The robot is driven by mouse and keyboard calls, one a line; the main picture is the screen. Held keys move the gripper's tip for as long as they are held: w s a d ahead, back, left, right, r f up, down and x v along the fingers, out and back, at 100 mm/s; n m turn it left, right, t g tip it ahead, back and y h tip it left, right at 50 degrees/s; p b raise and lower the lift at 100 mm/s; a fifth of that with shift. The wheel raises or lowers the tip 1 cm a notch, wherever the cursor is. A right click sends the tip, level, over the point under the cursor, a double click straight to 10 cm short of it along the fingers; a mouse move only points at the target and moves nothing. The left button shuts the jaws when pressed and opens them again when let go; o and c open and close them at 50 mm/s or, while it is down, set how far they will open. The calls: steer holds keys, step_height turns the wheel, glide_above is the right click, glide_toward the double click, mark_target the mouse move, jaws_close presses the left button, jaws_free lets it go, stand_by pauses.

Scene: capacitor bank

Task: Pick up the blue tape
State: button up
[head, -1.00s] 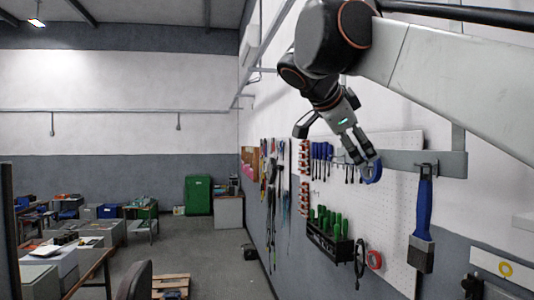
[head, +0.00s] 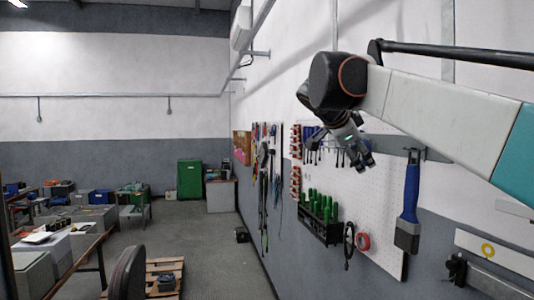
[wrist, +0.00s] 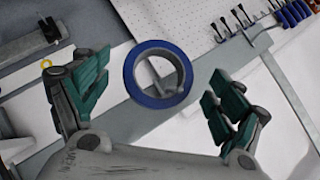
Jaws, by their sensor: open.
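The blue tape (wrist: 150,101) is a ring that hangs on a peg of a grey rail in the wrist view. I see the rail and peg through its hole. My gripper (wrist: 160,68) is open, with its green-padded fingers on the left and right of the tape and gaps on both sides. In the head view my gripper (head: 360,160) is in front of the rail on the pegboard. It hides most or all of the tape there.
The white pegboard (head: 375,215) carries screwdrivers, a rack of green-handled tools (head: 322,210) and a red tape roll (head: 363,241). A blue-handled brush (head: 410,195) hangs right of my gripper. In the wrist view, blue-handled tools (wrist: 293,14) hang at the upper right.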

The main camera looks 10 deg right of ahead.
steer(key=shift+x, duration=1)
steer(key=shift+s, duration=0.1)
steer(key=c, duration=1.1)
steer(key=shift+c, duration=0.2)
